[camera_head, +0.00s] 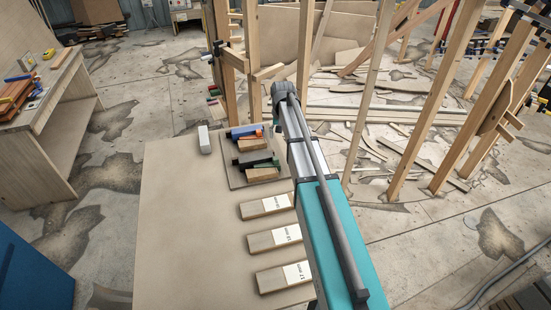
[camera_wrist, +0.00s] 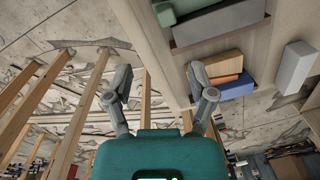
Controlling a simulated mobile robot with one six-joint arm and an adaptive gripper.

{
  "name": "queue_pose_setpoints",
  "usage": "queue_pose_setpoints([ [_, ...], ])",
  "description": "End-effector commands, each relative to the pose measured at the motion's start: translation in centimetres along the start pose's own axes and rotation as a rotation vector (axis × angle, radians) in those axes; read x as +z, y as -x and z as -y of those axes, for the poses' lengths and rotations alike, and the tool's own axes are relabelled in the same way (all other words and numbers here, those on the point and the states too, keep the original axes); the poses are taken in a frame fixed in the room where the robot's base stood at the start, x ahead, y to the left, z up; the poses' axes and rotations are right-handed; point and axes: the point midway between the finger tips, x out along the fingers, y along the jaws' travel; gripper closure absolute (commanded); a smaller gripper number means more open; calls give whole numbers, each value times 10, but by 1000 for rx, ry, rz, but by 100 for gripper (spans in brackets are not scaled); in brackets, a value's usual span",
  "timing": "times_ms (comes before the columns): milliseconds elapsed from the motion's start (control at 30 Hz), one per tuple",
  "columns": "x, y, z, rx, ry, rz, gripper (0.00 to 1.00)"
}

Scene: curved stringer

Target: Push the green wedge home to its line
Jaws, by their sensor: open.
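A green piece, probably the green wedge (camera_head: 275,162), sits on the square board beside a dark grey block (camera_head: 255,158), partly behind my arm. In the wrist view the green piece (camera_wrist: 166,14) is at the top edge, cut off by the frame, at the left end of the dark grey block (camera_wrist: 220,23). My gripper (camera_wrist: 160,97) is open and empty, its fingers spread apart. In the head view my gripper (camera_head: 284,90) is beyond the board's far right corner, apart from the green piece. I cannot make out the line.
The board (camera_head: 236,182) also holds a blue block (camera_head: 243,131), an orange piece and wood blocks. A pale grey block (camera_head: 204,139) stands left of it. Several labelled wood blocks (camera_head: 273,240) lie on the table (camera_head: 180,230). Timber posts (camera_head: 305,50) rise close around my gripper.

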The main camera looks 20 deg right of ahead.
Motion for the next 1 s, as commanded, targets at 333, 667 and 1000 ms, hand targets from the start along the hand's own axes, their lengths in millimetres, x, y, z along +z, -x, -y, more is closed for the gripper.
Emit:
queue_pose_setpoints([
  [333,6,7,16,44,292,-14,29],
  [667,6,7,16,48,317,-14,29],
  [1000,6,1,17,47,317,-14,29],
])
